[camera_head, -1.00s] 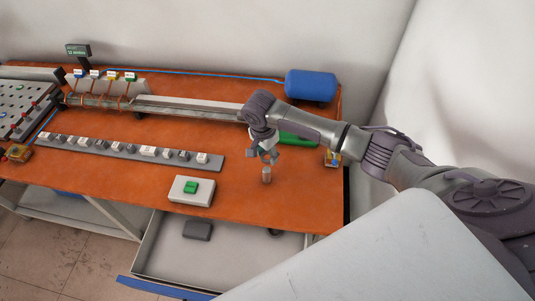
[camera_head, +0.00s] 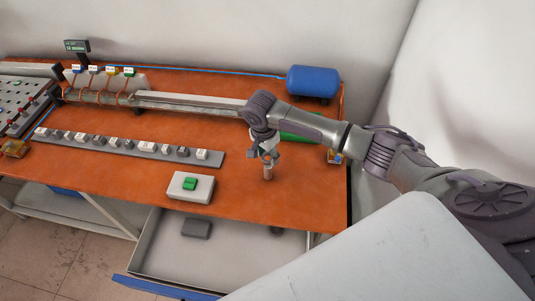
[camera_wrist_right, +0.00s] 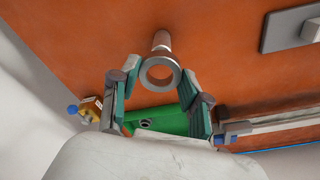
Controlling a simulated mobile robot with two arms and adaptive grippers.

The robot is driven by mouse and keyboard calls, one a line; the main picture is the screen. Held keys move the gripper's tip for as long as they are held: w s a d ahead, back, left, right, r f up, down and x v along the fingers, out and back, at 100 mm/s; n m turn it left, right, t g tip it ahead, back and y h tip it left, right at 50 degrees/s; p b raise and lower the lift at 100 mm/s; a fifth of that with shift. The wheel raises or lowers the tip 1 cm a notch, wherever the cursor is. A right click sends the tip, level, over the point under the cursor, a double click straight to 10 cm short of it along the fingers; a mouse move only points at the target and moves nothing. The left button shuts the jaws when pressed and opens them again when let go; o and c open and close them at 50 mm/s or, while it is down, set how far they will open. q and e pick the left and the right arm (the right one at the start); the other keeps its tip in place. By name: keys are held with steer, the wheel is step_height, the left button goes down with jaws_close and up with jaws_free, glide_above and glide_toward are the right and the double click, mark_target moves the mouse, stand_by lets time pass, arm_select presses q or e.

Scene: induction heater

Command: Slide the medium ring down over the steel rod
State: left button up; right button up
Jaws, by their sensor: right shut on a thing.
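The steel rod (camera_head: 268,173) stands upright on the orange table top in the head view. In the right wrist view the rod (camera_wrist_right: 162,41) shows just beyond the ring. My right gripper (camera_head: 265,155) hangs above the rod, pointing down. In the right wrist view my right gripper (camera_wrist_right: 160,82) has its fingers on both sides of a grey metal ring (camera_wrist_right: 147,74) and is shut on it. The ring's hole faces the wrist camera. I cannot tell whether the rod's tip is inside the ring. My left gripper is not in view.
A white box with a green button (camera_head: 191,187) stands left of the rod. A strip of several small blocks (camera_head: 130,146) lies further left. A green object (camera_head: 300,138) is behind my right gripper, with a blue cylinder (camera_head: 313,82) behind it. An open drawer (camera_head: 215,250) is below the front edge.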

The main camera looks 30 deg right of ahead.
steer(key=shift+f+b, duration=1.35)
steer(key=shift+b, duration=0.15)
steer(key=shift+f, duration=0.75)
steer(key=o, duration=1.3)
steer(key=r, duration=0.4)
steer(key=a+r, duration=0.1)
steer(key=r, duration=0.7)
steer(key=shift+s+a, duration=0.2)
steer(key=shift+s, duration=0.05)
